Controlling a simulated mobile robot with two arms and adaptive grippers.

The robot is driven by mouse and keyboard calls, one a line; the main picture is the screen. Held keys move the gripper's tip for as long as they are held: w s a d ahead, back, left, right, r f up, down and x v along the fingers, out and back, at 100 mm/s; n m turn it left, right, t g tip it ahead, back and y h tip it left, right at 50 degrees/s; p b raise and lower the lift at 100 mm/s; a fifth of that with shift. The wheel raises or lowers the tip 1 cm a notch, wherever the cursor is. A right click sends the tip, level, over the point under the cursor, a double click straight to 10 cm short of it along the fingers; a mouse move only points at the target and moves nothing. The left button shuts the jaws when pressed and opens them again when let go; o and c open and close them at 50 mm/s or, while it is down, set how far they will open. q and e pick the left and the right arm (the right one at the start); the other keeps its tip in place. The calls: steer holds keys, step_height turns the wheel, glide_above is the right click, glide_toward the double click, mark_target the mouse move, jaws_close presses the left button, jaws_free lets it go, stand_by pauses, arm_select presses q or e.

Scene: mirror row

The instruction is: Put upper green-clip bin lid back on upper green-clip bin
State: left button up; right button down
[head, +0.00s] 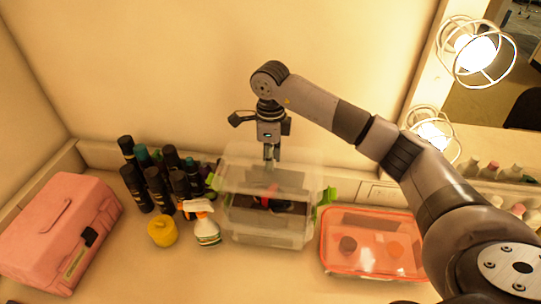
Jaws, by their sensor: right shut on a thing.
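The upper green-clip bin (238,222) is clear and stands in the middle of the counter, with green clips (327,195) at its sides. Dark and red things show inside it. Its lid (300,168) is a pale see-through sheet over the bin's top and back. I cannot tell whether the lid touches the rim. My right gripper (271,157) points down above the bin and is shut on the lid. The fingertips are small and partly blurred against the lid. My left gripper is not in view.
A pink case (58,232) is at far left. An orange-rimmed clear container (372,222) sits close on the right. Lamps (474,54) edge the mirror.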

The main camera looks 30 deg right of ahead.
mark_target(270, 174)
steer(key=f, duration=0.1)
steer(key=f+b, duration=0.1)
steer(key=shift+w+f, duration=0.2)
steer(key=shift+f, duration=0.45)
steer(key=shift+s+f+b, duration=0.1)
steer(key=shift+f+b, duration=0.2)
steer(key=shift+b, duration=0.05)
step_height(270, 174, down, 2)
steer(key=shift+b, duration=0.75)
steer(key=shift+f, duration=0.35)
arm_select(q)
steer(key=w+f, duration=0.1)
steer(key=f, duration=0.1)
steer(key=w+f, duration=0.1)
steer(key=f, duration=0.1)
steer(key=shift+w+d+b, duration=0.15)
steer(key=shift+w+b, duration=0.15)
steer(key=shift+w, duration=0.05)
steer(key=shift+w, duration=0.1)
